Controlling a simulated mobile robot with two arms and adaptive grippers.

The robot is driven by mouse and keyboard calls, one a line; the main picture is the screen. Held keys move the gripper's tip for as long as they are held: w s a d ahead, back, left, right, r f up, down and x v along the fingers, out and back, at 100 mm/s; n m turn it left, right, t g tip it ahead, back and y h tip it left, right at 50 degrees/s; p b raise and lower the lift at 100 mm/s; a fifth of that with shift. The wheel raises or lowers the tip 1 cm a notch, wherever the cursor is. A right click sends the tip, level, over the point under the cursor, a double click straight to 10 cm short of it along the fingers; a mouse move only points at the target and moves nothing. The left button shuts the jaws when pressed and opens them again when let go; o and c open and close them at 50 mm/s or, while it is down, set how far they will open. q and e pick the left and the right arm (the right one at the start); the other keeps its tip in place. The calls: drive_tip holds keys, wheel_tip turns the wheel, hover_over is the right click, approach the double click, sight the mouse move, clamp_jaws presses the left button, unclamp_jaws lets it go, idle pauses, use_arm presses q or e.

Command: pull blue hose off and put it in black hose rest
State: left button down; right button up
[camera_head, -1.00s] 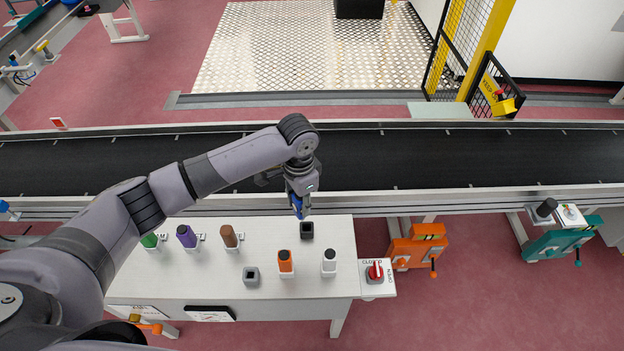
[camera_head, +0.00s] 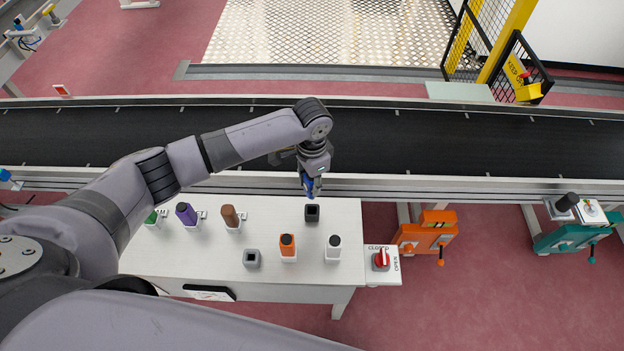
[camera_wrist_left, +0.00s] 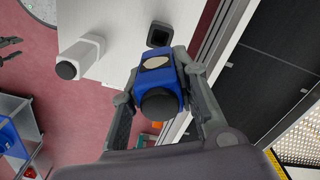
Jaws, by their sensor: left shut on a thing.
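My left gripper (camera_head: 310,190) is shut on the blue hose (camera_head: 309,183), just behind and above the black hose rest (camera_head: 312,213) on the white table. In the left wrist view the blue hose (camera_wrist_left: 160,84) sits between the two fingers of the gripper (camera_wrist_left: 157,88), its round black end facing the camera. The rest looks empty in the head view. My right gripper does not show.
The white table (camera_head: 190,262) carries green, purple and brown hoses at the left. An orange hose (camera_head: 288,243), a white holder (camera_head: 333,247) and an empty grey rest (camera_head: 251,258) stand in front. A red valve switch (camera_head: 381,259) is at the right. The conveyor (camera_head: 430,140) runs behind.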

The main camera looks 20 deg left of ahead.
use_arm(q)
drive_tip(key=shift+f, duration=0.25)
drive_tip(key=shift+f+b, duration=0.35)
drive_tip(key=shift+b, duration=0.05)
drive_tip(key=shift+f+b, duration=1.1)
drive_tip(key=shift+f, duration=1.2)
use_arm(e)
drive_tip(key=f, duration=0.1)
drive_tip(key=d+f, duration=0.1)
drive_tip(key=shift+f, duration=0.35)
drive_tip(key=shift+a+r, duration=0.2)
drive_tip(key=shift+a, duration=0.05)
use_arm(q)
drive_tip(key=shift+p, duration=0.35)
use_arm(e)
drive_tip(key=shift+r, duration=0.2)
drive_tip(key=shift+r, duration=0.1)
use_arm(q)
drive_tip(key=shift+p, duration=0.35)
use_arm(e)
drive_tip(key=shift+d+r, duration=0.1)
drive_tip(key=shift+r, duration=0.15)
